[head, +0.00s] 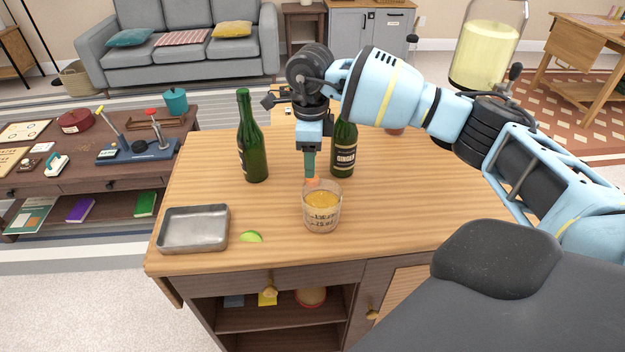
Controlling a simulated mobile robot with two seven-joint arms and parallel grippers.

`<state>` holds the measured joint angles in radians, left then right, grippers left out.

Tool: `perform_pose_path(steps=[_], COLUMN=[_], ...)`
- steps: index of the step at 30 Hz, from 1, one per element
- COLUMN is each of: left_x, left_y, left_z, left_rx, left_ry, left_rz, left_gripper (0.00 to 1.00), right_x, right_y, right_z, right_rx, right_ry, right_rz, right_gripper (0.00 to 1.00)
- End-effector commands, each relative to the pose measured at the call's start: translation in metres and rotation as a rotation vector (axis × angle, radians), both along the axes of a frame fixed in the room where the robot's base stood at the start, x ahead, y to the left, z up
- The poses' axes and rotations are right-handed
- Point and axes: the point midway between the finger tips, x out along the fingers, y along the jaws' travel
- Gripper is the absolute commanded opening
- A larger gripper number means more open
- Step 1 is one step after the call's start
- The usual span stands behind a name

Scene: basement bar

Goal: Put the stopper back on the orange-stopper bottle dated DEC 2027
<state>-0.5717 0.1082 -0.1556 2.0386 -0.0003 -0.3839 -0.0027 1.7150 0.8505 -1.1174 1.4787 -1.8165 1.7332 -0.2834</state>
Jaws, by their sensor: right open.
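Two green bottles stand upright on the wooden counter (410,190). The left bottle (252,145) shows no readable label from here. The right bottle (344,152) has a dark label reading GINGER; its upper part is partly covered by my right gripper. No date can be read on either. A small orange piece (312,182), possibly the stopper, shows just below my right gripper (310,172), at the far rim of a glass. My right gripper points down between the bottles and is open. Whether it touches the orange piece cannot be told. My left gripper is not in view.
A measuring glass (322,214) with amber liquid stands in front of the gripper. The counter's right side looks clear beneath my right arm.

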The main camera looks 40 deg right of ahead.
Motion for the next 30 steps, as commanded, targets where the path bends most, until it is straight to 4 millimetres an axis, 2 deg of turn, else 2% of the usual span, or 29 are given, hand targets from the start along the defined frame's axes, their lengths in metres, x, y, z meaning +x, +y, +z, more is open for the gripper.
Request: perform_pose_path(steps=[5, 15, 27, 30], left_x=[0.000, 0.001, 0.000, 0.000], left_y=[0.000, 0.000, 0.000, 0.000], left_z=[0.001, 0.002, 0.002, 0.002], left_rx=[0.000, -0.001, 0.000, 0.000], left_ry=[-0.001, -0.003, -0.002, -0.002], left_rz=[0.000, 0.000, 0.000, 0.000], left_gripper=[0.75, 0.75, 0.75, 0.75], right_x=[0.000, 0.001, 0.001, 0.001], right_y=[-0.001, -0.005, -0.004, -0.004], right_z=[-0.007, -0.049, -0.052, -0.052], right_rx=[0.000, 0.001, 0.000, 0.000], right_ry=[0.001, 0.001, 0.000, 0.000], right_rz=[-0.001, -0.001, 0.000, 0.000], right_gripper=[0.52, 0.52, 0.52, 0.40])
